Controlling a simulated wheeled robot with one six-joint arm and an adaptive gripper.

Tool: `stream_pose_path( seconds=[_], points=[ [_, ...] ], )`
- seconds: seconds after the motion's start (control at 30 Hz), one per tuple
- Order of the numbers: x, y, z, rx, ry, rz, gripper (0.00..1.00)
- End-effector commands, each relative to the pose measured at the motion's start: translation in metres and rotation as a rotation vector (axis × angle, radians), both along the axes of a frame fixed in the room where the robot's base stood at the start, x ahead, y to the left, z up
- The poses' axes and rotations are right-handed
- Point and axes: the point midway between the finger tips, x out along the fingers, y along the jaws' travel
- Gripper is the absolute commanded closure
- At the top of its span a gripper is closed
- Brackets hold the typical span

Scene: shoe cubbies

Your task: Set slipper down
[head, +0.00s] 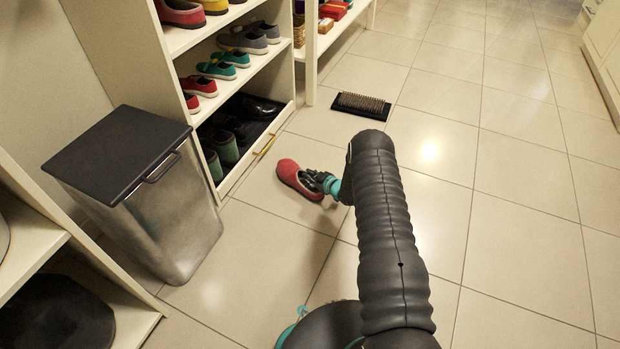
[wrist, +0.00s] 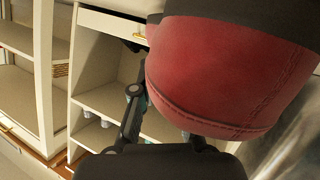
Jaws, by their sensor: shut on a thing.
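A red slipper (head: 298,180) with a dark opening shows in the head view, over the floor tiles in front of the shoe cubby. My gripper (head: 322,183) is shut on the slipper's right end. In the wrist view the slipper (wrist: 225,80) is large and close, with a stitched seam near its lower edge and a dark band along its top. One gripper finger shows at its left side, and part of the other is hidden below it. I cannot tell whether the slipper touches the floor.
The shoe cubby (head: 284,46) holds several pairs of shoes, with dark shoes and green boots (head: 222,144) at the bottom. A metal bin (head: 165,210) with a dark lid stands at left. A brush mat (head: 360,105) lies beyond the slipper. Floor at right is clear.

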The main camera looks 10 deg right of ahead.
Motion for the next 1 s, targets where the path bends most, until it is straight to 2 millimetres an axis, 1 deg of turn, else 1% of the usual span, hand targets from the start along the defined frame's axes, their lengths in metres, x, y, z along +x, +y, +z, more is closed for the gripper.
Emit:
stream_pose_path(
  seconds=[0.03, 0.07, 0.27, 0.3, 0.37, 0.67, 0.77, 0.87, 1.0],
  points=[
    [0.0, 0.0, -0.007, 0.0, 0.0, 0.0, 1.0],
    [0.0, 0.0, -0.008, 0.001, -0.001, 0.0, 1.0],
    [0.0, 0.0, -0.008, 0.0, -0.002, 0.0, 1.0],
    [0.0, 0.0, -0.008, 0.0, 0.0, -0.001, 0.78],
    [0.0, 0.0, -0.008, 0.0, 0.0, 0.0, 0.63],
    [0.0, -0.001, -0.008, 0.0, 0.0, 0.0, 0.63],
    [-0.004, -0.003, -0.006, 0.0, 0.0, -0.001, 0.63],
    [-0.014, -0.01, -0.001, 0.001, 0.001, -0.002, 0.63],
    [-0.035, -0.023, 0.008, 0.001, 0.002, -0.004, 0.63]
  ],
)
